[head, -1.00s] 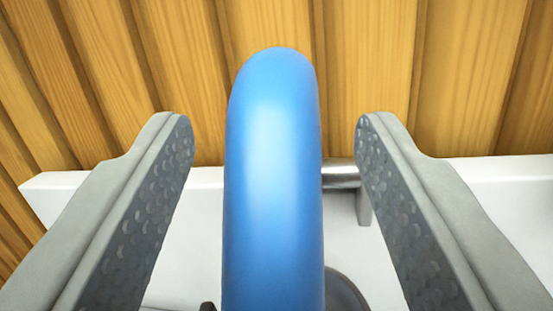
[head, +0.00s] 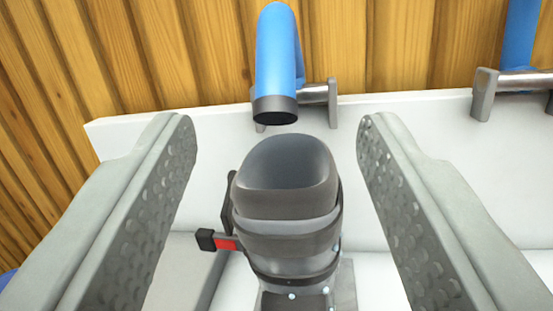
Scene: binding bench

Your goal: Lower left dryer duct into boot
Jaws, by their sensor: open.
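The left dryer duct (head: 277,55) is a blue bent tube with a dark end ring (head: 275,110). It hangs over a metal bar at the back, its mouth pointing down. The grey ski boot (head: 287,235) stands upright below and in front of it, its dark open top (head: 288,165) facing up. The duct's end is above and behind the boot opening, apart from it. My gripper (head: 277,130) is open, its two textured fingers either side of the boot in the picture. Nothing is between the fingertips in its hold.
A second blue duct (head: 520,45) shows at the top right, by another metal bar (head: 525,82). A white bench panel (head: 410,130) runs behind the boot. A wooden slat wall (head: 400,50) stands at the back. A black and red lever (head: 220,242) sticks out left of the boot.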

